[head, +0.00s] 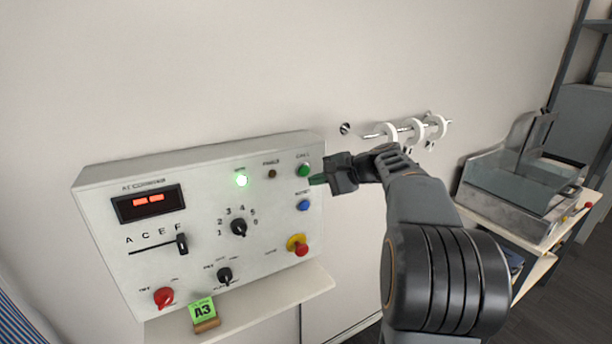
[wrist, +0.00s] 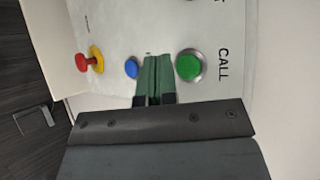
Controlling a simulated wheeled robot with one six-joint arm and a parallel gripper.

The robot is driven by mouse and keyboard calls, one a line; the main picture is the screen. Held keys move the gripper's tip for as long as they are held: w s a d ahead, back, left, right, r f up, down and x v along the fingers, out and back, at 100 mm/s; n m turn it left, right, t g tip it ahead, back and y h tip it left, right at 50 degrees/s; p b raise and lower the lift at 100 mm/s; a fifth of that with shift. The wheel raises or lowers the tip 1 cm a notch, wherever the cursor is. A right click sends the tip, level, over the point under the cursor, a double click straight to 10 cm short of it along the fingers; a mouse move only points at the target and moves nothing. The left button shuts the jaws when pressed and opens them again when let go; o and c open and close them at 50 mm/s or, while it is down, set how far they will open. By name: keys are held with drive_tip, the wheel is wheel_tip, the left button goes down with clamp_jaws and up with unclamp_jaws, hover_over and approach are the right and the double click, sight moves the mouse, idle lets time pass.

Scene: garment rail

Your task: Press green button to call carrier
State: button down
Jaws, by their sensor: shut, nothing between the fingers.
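The green button (head: 304,170) sits near the upper right corner of the white control panel (head: 150,270). In the wrist view the green button (wrist: 188,66) has a metal ring and the word CALL beside it. My gripper (head: 316,180) is shut and empty, its green fingertips close to the panel just below and right of the button. In the wrist view the gripper (wrist: 152,62) points between the green button and the blue button (wrist: 131,69). I cannot tell whether the fingertips touch the panel.
A red mushroom knob on a yellow base (head: 300,246) is below the blue button. A lit green lamp (head: 242,181), dials and a slider fill the panel. A wall rail with white rings (head: 415,131) is behind my arm. A grey tray machine (head: 515,185) stands right.

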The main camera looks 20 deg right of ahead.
drive_tip(key=shift+s+d+b, duration=0.15)
drive_tip(key=shift+s+b, duration=0.3)
drive_tip(key=shift+s, duration=0.95)
drive_tip(key=s+f+n+g+h, duration=0.2)
drive_tip(key=s+f+g+h, duration=0.3)
drive_tip(key=f, duration=0.7)
drive_tip(key=s+a+f+n+h, duration=0.4)
drive_tip(key=s+a+n, duration=0.6)
drive_tip(key=s, duration=0.5)
drive_tip(key=shift+a+t, duration=0.25)
drive_tip(key=shift+t, duration=0.05)
drive_tip(key=shift+f, duration=0.1)
idle(3.5)
